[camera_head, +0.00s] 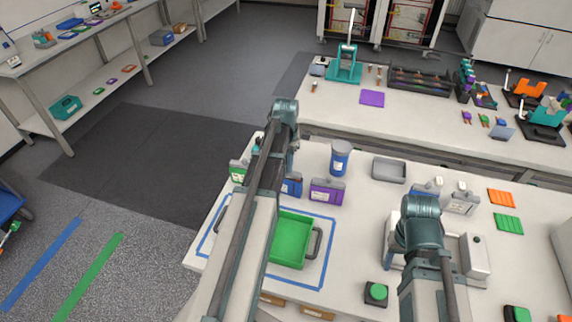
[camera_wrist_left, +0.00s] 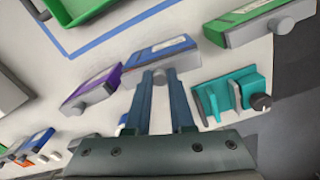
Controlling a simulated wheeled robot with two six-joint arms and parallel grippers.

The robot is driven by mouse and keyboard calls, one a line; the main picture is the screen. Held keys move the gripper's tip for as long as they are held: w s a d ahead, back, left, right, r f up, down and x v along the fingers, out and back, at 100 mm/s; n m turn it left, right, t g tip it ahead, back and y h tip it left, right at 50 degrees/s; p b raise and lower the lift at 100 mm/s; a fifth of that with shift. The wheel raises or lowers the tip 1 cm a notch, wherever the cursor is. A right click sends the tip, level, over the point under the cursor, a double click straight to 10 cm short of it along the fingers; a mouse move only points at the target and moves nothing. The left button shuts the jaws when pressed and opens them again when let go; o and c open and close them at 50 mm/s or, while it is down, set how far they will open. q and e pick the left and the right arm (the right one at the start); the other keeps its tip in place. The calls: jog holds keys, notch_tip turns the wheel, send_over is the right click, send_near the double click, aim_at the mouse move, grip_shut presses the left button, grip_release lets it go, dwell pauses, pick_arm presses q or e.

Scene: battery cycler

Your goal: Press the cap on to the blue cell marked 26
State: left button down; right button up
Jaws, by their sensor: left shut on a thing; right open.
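The blue cell (camera_wrist_left: 165,49) stands in a row between a purple cell (camera_wrist_left: 92,86) and a green cell (camera_wrist_left: 250,22); its number is not readable. It also shows in the head view (camera_head: 293,187), partly behind my left arm. My left gripper (camera_wrist_left: 163,76) is at the blue cell's end, its fingers shut on a small grey round cap (camera_wrist_left: 164,77). The cap appears against the cell's end; whether it is fully seated I cannot tell. My right arm's wrist shows over the table at the right in the head view; its fingers are hidden.
A green tray (camera_head: 307,262) lies inside a blue tape outline. A blue bottle (camera_head: 340,158) and a grey tray (camera_head: 389,170) stand behind the cells. A teal holder (camera_wrist_left: 226,97) is close to my left fingers. A green button (camera_head: 376,291) sits near the front.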

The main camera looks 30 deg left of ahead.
pick_arm(q)
jog(key=shift+f+b, duration=0.4)
jog(key=shift+f, duration=0.05)
dwell(0.6)
jog(key=c, duration=0.7)
grip_release()
jog(key=o, duration=0.5)
jog(key=shift+r, duration=0.1)
jog(key=shift+r+p, duration=3.5)
jog(key=shift+p, duration=0.1)
jog(key=shift+f, duration=0.1)
